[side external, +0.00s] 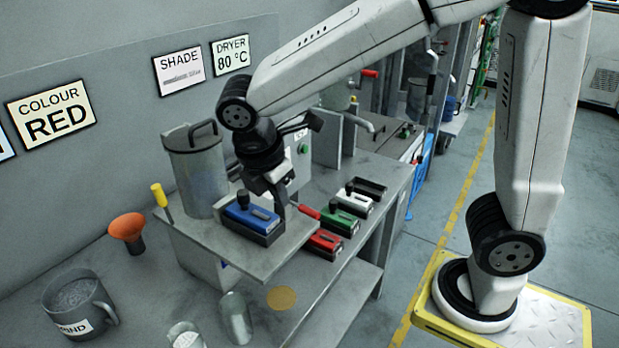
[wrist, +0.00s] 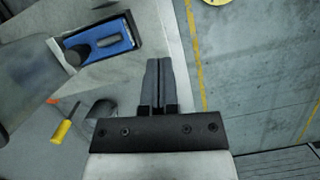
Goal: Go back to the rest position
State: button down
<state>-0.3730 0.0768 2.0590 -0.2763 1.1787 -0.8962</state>
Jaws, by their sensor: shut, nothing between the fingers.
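My gripper (wrist: 160,82) is shut and empty in the wrist view, its two fingers pressed together over the edge of the grey bench. In the side view my gripper (side external: 291,208) points down close to the blue block (side external: 250,218), at its right. The blue block lies in a dark holder, and it also shows in the wrist view (wrist: 108,40) at the upper left, apart from the fingers. Green (side external: 340,222), white (side external: 352,202) and red (side external: 325,240) blocks sit in a row of holders behind and to the right of my gripper.
A tall metal canister (side external: 197,172) stands left of the blue block. A yellow-handled tool (side external: 160,195), an orange funnel (side external: 127,228) and a grey mug (side external: 78,305) are further left. Signs (side external: 52,115) hang on the wall. Open floor (side external: 440,190) lies right of the bench.

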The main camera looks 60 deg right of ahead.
jog(key=x, duration=0.5)
jog(key=shift+w+f, duration=0.1)
jog(key=shift+f, duration=0.05)
jog(key=shift+d+f, duration=0.4)
jog(key=shift+d, duration=0.2)
jog(key=shift+d+f, duration=0.35)
jog(key=shift+d, duration=0.25)
jog(key=shift+w+d+f+m, duration=0.15)
jog(key=shift+d+m, duration=0.15)
jog(key=shift+w+a+m+g, duration=0.45)
jog(key=shift+a+m, duration=0.2)
jog(key=shift+m, duration=0.45)
jog(key=shift+w+a+r, duration=0.15)
jog(key=shift+w+a, duration=0.2)
jog(key=shift+a, duration=0.25)
jog(key=shift+w+a+r, duration=0.15)
jog(key=shift+w+a, duration=0.15)
jog(key=shift+a, duration=0.3)
jog(key=shift+w+a+r, duration=0.2)
jog(key=shift+w+a, duration=0.15)
jog(key=shift+a, duration=0.3)
